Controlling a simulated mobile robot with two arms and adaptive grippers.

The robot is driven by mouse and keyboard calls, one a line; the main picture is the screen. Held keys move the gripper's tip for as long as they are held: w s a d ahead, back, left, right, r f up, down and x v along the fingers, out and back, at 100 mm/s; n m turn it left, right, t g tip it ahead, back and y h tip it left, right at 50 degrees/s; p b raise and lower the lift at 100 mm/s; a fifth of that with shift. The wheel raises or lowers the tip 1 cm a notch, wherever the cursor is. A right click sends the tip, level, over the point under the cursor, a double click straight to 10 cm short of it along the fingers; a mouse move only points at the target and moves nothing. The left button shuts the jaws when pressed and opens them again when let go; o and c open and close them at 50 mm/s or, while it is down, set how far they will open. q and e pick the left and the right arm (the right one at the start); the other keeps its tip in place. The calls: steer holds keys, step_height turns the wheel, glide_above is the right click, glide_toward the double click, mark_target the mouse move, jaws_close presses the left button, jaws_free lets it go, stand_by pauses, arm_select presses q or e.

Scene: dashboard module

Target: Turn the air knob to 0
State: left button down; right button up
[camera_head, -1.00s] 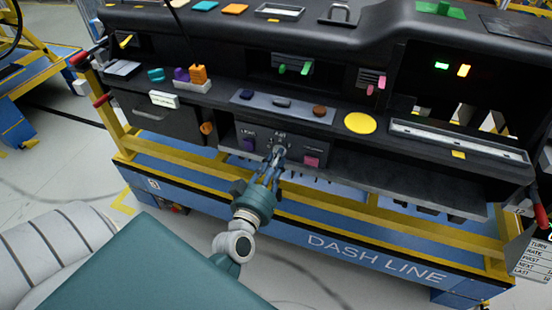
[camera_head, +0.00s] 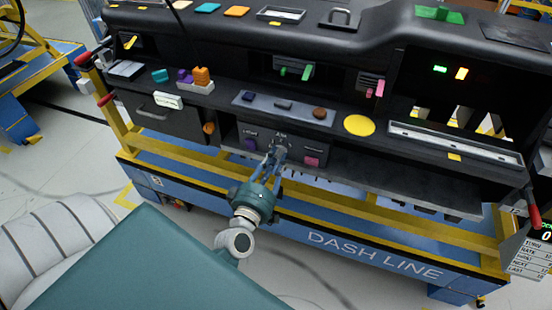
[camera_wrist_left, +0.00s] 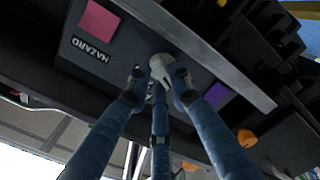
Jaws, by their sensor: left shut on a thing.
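The air knob (camera_head: 281,150) is a small grey knob in the middle of the dark control panel (camera_head: 298,147), under the "AIR" label. My left gripper (camera_head: 274,158) reaches up to it from below. In the left wrist view the blue-grey fingers (camera_wrist_left: 158,82) are closed around the pale grey knob (camera_wrist_left: 160,64). The fingers hide part of the knob, and I cannot read its pointer or scale.
A purple control (camera_head: 250,144) and a pink hazard button (camera_head: 312,161) flank the knob closely. An orange knob (camera_head: 208,128) is further left. A ledge (camera_head: 282,108) sits above the panel; a yellow rail (camera_head: 380,213) runs below.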

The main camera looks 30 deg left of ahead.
arm_select(q)
steer(key=n, duration=0.4)
steer(key=shift+a+f+n, duration=0.1)
steer(key=shift+n, duration=0.3)
stand_by(0.4)
steer(key=c, duration=1.8)
jaws_free()
steer(key=shift+s, duration=0.1)
steer(key=v, duration=1.2)
steer(key=shift+f, duration=0.1)
